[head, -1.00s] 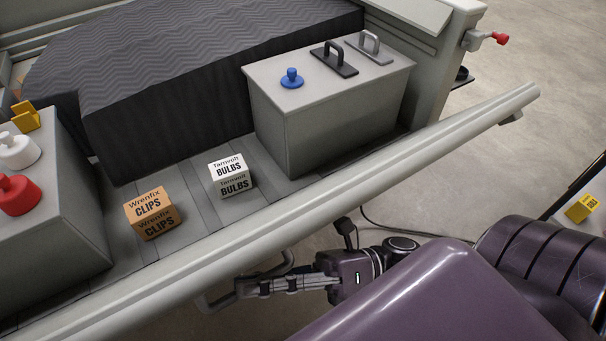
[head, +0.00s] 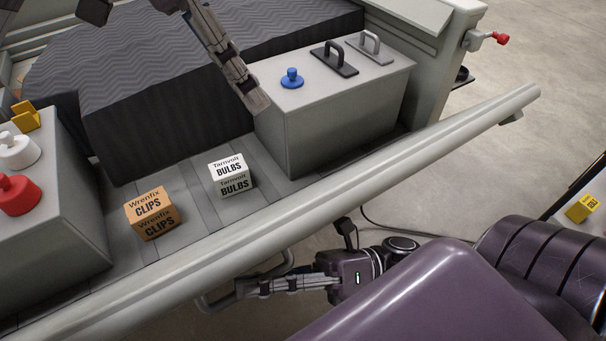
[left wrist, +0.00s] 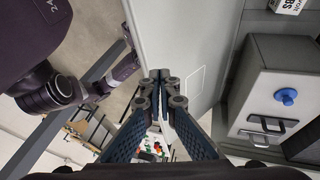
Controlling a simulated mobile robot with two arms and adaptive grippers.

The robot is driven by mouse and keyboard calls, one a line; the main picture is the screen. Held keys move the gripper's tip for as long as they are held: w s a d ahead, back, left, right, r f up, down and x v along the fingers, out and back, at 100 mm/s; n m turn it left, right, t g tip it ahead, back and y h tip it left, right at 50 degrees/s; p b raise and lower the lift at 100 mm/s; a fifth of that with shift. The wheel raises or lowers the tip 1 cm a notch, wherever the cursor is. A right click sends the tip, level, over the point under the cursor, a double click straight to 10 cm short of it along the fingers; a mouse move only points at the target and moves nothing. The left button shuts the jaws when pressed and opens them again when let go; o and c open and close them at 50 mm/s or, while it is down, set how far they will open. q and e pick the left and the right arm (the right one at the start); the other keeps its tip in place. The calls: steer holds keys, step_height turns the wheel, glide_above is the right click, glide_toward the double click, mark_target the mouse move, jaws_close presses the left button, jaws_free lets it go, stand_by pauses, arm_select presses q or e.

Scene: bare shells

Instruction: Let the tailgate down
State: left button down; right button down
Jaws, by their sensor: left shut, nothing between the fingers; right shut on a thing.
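The tailgate (head: 345,190) is a long pale panel whose top edge runs from the lower left to the upper right, standing raised along the bed's near side. A grey bar handle (head: 215,302) is on its outer side, partly hidden by my right gripper (head: 250,287), which is shut on it. A pale panel (left wrist: 190,45), apparently the tailgate, fills the upper middle of the left wrist view. My left gripper (head: 257,103) is shut and empty, above the bed beside the grey box; its fingertips also show in the left wrist view (left wrist: 166,75).
The bed holds a clips box (head: 151,213), a bulbs box (head: 231,174) and a grey box (head: 335,122) with a blue knob (head: 291,78) and two handles. A red-tipped latch (head: 490,39) projects from the right post. The floor beyond the tailgate's right end looks mostly clear.

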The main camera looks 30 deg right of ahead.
arm_select(q)
glide_toward(319, 208)
steer(key=w+d+f, duration=0.3)
steer(key=f, duration=0.1)
steer(key=shift+s+a+f, duration=0.1)
steer(key=shift+s+f, duration=0.1)
steer(key=shift+s, duration=0.2)
steer(key=shift+s+a+f, duration=0.1)
steer(key=shift+s+f, duration=0.1)
steer(key=shift+s, duration=0.25)
steer(key=shift+s+f, duration=0.45)
steer(key=shift+s, duration=0.2)
steer(key=shift+s+f, duration=0.55)
steer(key=shift+s, duration=0.4)
steer(key=shift+s+f, duration=0.15)
steer(key=shift+s, duration=0.25)
arm_select(e)
steer(key=shift+r, duration=0.1)
steer(key=shift+w+r, duration=0.1)
steer(key=c, duration=2)
jaws_free()
